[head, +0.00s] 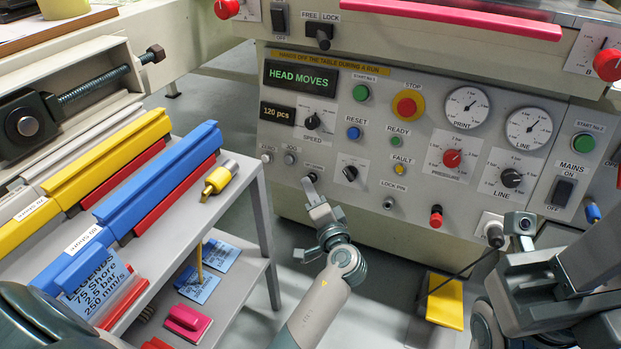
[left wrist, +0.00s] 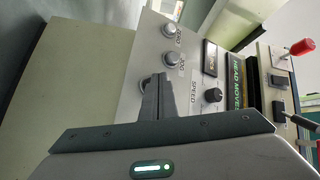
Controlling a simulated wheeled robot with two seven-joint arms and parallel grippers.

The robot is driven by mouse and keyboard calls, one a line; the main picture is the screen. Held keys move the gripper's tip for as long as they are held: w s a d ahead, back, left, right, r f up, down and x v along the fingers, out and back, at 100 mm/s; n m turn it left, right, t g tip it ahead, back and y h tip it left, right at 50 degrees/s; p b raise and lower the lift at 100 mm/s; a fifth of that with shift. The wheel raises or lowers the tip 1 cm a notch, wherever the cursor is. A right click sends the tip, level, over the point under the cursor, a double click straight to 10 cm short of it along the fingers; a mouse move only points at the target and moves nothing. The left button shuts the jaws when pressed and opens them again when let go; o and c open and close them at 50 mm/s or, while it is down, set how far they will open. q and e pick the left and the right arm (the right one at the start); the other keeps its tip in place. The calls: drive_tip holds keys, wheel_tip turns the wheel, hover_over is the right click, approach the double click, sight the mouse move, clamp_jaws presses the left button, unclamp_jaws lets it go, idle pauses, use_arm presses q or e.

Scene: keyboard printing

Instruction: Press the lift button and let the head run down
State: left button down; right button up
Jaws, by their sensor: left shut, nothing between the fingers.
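The lift button sits at the lower left of the control panel (head: 350,215), below a small label (head: 313,166) that is hard to read. My left gripper (head: 307,181) is shut and empty, its tips at that button and covering most of it; I cannot tell how far it is pressed. In the left wrist view the shut fingers (left wrist: 158,98) meet the panel past the JOG button (left wrist: 172,59). The green display (head: 301,77) reads HEAD MOVES. My right gripper (head: 525,245) is at the lower right, its fingers not clear. The print head itself is not identifiable.
A rack at left holds yellow (head: 105,150) and blue (head: 150,190) squeegees. Close to my left gripper are the ZERO button (head: 266,157), the JOG button (head: 289,158) and a black selector knob (head: 350,173). A yellow foot pedal (head: 445,302) stands on the floor.

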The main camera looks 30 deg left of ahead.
use_arm(q)
drive_tip(key=shift+s+a+f, duration=0.15)
drive_tip(key=shift+s+f, duration=0.1)
drive_tip(key=shift+f, duration=0.05)
